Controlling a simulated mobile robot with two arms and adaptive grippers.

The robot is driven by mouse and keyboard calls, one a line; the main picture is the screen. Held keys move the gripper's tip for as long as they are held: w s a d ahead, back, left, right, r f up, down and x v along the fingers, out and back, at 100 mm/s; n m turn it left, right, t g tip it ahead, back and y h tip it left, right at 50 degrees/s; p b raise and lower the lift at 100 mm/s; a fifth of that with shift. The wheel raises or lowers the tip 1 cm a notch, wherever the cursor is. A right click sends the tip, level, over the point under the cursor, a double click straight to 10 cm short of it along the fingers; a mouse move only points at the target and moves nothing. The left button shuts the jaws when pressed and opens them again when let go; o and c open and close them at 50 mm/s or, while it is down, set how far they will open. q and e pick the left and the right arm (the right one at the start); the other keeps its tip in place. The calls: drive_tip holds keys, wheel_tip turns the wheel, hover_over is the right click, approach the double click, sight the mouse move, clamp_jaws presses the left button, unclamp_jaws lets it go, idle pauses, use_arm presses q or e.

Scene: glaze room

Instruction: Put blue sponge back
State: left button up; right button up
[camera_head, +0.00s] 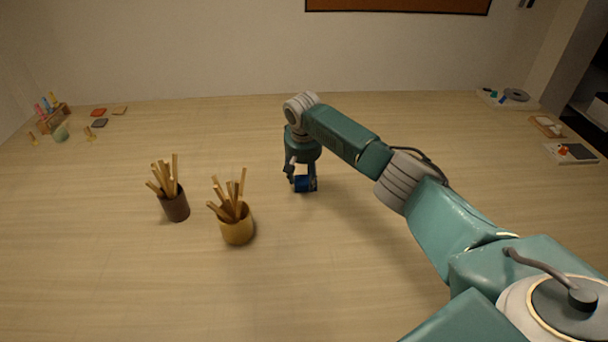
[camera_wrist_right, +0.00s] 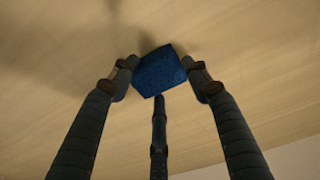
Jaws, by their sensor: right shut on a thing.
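The blue sponge (camera_head: 305,184) is at the fingers of my right gripper (camera_head: 302,180), in the middle of the table in the head view. In the right wrist view the sponge (camera_wrist_right: 160,72) sits between the fingertips of my right gripper (camera_wrist_right: 161,80), which is shut on it. The gripper points down at the table. Whether the sponge touches the tabletop is hard to tell. My left gripper does not show in either view.
A brown cup (camera_head: 175,207) and a yellow cup (camera_head: 237,230), both holding wooden sticks, stand left of my right gripper. Small items and a wooden block (camera_head: 54,119) are at the far left. Trays (camera_head: 571,154) lie at the far right. The wooden table (camera_head: 330,270) is clear in front.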

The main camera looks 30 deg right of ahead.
drive_tip(key=shift+f, duration=0.15)
drive_tip(key=shift+c, duration=0.2)
drive_tip(key=o, duration=1)
